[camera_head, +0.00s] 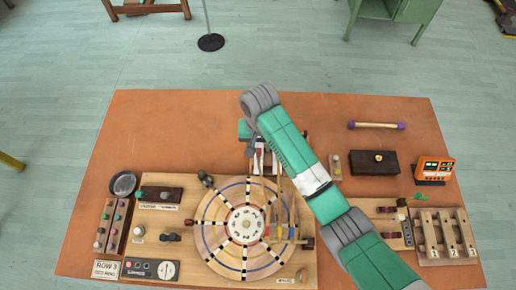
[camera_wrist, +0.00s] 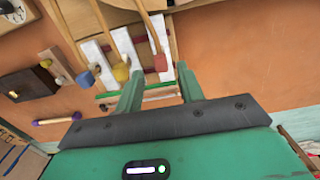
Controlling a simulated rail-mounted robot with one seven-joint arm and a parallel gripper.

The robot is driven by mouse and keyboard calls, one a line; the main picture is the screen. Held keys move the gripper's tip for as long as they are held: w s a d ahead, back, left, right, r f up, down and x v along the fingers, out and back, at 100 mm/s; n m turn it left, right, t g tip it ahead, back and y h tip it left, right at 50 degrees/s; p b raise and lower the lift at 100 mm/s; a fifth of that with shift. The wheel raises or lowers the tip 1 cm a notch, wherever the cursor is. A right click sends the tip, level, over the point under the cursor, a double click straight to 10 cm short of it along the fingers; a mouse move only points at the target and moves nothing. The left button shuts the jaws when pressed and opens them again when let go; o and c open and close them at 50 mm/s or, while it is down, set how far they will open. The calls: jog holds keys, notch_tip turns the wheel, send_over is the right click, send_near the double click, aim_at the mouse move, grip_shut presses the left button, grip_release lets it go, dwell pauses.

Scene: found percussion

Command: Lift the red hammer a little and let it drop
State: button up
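The red hammer (camera_wrist: 160,62) has a small red head on a pale wooden handle. In the wrist view its head lies at the far end of the gap between my two green fingers. My gripper (camera_wrist: 159,72) is open, with one finger on either side of the head; I cannot tell whether either touches it. A yellow hammer (camera_wrist: 121,72) and a blue hammer (camera_wrist: 87,78) lie in a row to its left, over white bars (camera_wrist: 125,45). In the head view my arm and gripper (camera_head: 262,146) cover much of this spot, and the red head cannot be made out.
The table's back left is clear.

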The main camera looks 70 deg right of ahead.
jog(key=shift+f, duration=1.4)
jog(key=shift+c, duration=0.5)
